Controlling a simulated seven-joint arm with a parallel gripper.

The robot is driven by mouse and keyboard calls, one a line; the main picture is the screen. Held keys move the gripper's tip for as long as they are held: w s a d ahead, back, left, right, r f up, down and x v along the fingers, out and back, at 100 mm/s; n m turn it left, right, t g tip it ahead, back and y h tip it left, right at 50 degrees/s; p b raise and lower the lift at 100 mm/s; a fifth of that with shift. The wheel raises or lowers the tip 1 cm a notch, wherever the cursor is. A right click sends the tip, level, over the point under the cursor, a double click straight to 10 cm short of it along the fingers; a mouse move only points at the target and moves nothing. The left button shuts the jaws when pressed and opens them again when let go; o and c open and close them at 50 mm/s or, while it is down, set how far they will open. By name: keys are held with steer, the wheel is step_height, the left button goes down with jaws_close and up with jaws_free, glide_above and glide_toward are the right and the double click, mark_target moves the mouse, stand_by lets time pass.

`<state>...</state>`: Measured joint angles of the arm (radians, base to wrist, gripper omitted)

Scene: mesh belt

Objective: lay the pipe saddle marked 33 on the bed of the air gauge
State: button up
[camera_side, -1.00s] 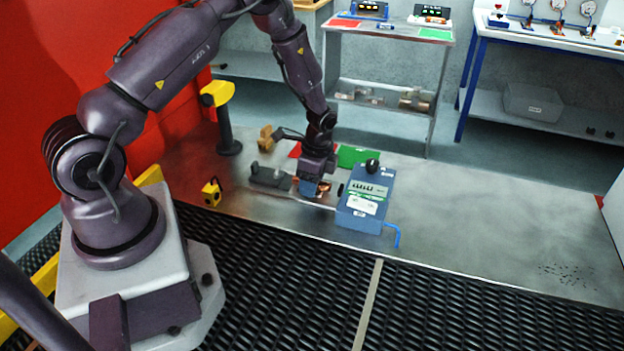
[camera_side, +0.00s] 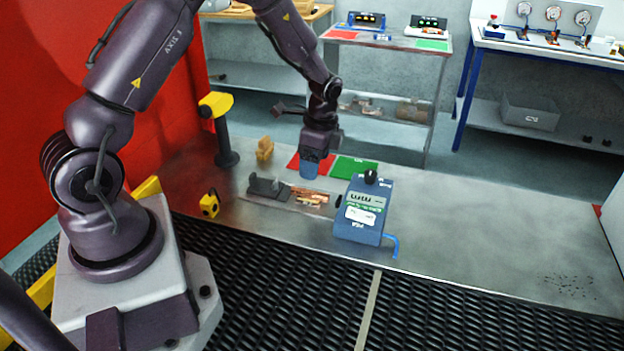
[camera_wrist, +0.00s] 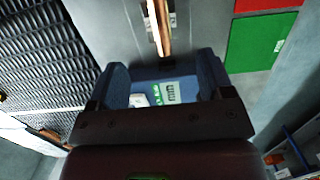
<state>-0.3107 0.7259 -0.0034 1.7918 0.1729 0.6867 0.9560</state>
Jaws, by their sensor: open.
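The air gauge (camera_side: 362,210) is a blue box with a display panel and a black knob on top. It also shows between my fingers in the wrist view (camera_wrist: 165,93). Left of it, a coppery piece (camera_side: 310,198) lies low by a dark grey block (camera_side: 268,187), apparently on the gauge's bed. The wrist view shows a coppery strip (camera_wrist: 158,28) at the top. No marking 33 is readable, and I cannot tell how exactly the piece sits on the bed. My gripper (camera_side: 312,172) is open and empty, above and behind the coppery piece; its blue fingers (camera_wrist: 161,64) are apart.
A red mat (camera_side: 303,161) and a green mat (camera_side: 354,169) lie behind the gauge. A yellow-topped post (camera_side: 224,130), a tan block (camera_side: 265,148) and a small yellow item (camera_side: 209,203) stand left. The metal table (camera_side: 490,220) is clear on the right.

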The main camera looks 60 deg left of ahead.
steer(key=s+d+r+n+t, duration=0.1)
steer(key=s+d+r+n, duration=0.15)
steer(key=r, duration=0.65)
steer(key=s+d+r+n+t, duration=0.15)
steer(key=d+r, duration=0.25)
steer(key=r, duration=0.5)
steer(key=s+d+r+n+t, duration=0.2)
steer(key=s+d+r, duration=0.1)
steer(key=s, duration=0.4)
steer(key=s+d+r+n+t+h, duration=0.1)
steer(key=s+d+r+n+t, duration=0.1)
steer(key=s, duration=0.5)
step_height(320, 180, up, 2)
steer(key=d+n, duration=0.1)
steer(key=d, duration=0.1)
steer(key=shift+s+d, duration=0.3)
steer(key=shift+s, duration=0.05)
